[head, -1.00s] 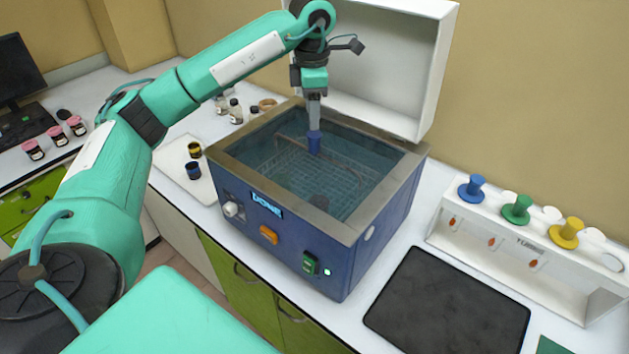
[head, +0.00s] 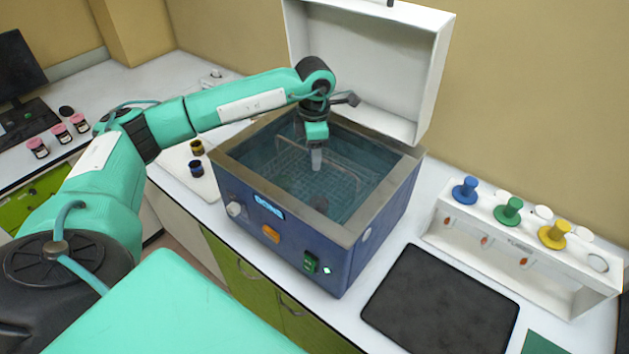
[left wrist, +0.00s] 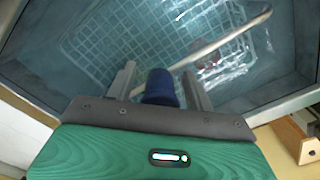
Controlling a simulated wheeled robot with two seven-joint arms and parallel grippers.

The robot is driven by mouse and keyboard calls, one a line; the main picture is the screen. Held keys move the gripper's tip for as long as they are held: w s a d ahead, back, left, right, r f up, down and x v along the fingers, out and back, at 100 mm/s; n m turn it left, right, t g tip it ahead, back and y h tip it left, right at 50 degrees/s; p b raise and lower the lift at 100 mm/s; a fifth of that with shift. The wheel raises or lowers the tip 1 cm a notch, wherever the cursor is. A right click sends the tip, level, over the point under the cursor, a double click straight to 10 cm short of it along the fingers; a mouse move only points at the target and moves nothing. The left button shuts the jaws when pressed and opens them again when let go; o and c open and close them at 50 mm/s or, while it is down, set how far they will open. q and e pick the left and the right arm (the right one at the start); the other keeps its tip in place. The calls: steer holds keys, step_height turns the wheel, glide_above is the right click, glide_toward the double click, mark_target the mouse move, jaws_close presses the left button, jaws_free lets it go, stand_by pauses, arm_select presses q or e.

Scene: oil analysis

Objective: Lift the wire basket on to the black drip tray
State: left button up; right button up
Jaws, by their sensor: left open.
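The wire basket (head: 345,184) sits in the liquid inside the blue bath (head: 285,235). Its mesh and bent handle (left wrist: 235,35) show in the left wrist view. My left gripper (head: 316,165) points down over the basket inside the bath's opening. In the left wrist view its open fingers (left wrist: 160,88) stand either side of a blue post (left wrist: 160,85), which appears to meet the handle. I cannot tell whether the fingers touch it. The black drip tray (head: 440,310) lies flat and empty on the worktop, right of the bath. My right gripper is out of view.
The bath's white lid (head: 375,70) stands open behind it, and its metal rim (head: 260,185) surrounds the opening. A white rack (head: 520,250) with blue, green and yellow stoppers stands behind the tray.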

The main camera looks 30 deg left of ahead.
arm_select(q)
jaws_close()
steer(key=shift+w+r, duration=0.1)
